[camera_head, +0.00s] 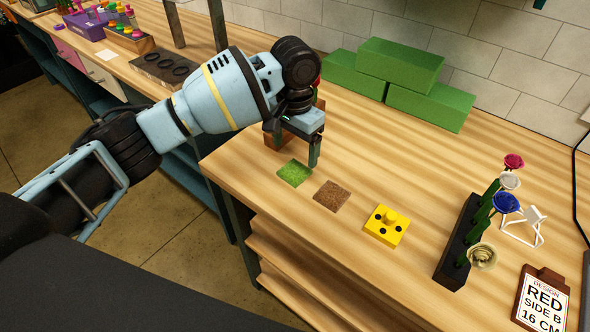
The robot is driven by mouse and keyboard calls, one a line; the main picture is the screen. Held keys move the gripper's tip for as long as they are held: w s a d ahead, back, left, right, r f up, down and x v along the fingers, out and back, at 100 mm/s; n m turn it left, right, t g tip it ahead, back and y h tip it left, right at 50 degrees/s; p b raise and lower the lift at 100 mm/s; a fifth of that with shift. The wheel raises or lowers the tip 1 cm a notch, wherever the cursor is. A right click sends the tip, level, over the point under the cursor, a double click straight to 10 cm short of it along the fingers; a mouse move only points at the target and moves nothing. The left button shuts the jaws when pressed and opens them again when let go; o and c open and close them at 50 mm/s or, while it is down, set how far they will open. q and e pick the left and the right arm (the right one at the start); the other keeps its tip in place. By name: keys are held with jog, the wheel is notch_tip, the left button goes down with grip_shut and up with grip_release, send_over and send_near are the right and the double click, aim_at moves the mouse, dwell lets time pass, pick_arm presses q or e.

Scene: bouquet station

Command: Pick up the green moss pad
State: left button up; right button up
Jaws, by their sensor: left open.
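The green moss pad (294,173) is a small flat bright-green square lying on the wooden table, near its front left edge. My left gripper (296,157) is open and points down just behind the pad. One finger shows near the pad's back right corner, and I cannot tell whether it touches the pad. The other finger is at the left, against a brown block behind. My right gripper is not in view.
A brown square pad (332,196) and a yellow block with a knob (386,225) lie to the right. Green foam bricks (400,68) stand at the back. A dark rack (459,247) holds several flowers, with a sign (541,302) nearby. The middle of the table (400,160) is clear.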

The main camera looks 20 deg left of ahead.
aim_at(296, 168)
pick_arm(q)
jog(key=shift+w+f, duration=0.1)
jog(key=shift+f, duration=0.55)
notch_tip(296, 168, down, 4)
jog(key=shift+f, duration=0.2)
jog(key=shift+d, duration=0.1)
jog(key=c, duration=1.1)
jog(key=shift+o, duration=0.2)
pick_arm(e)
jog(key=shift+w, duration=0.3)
pick_arm(q)
jog(key=shift+r, duration=0.1)
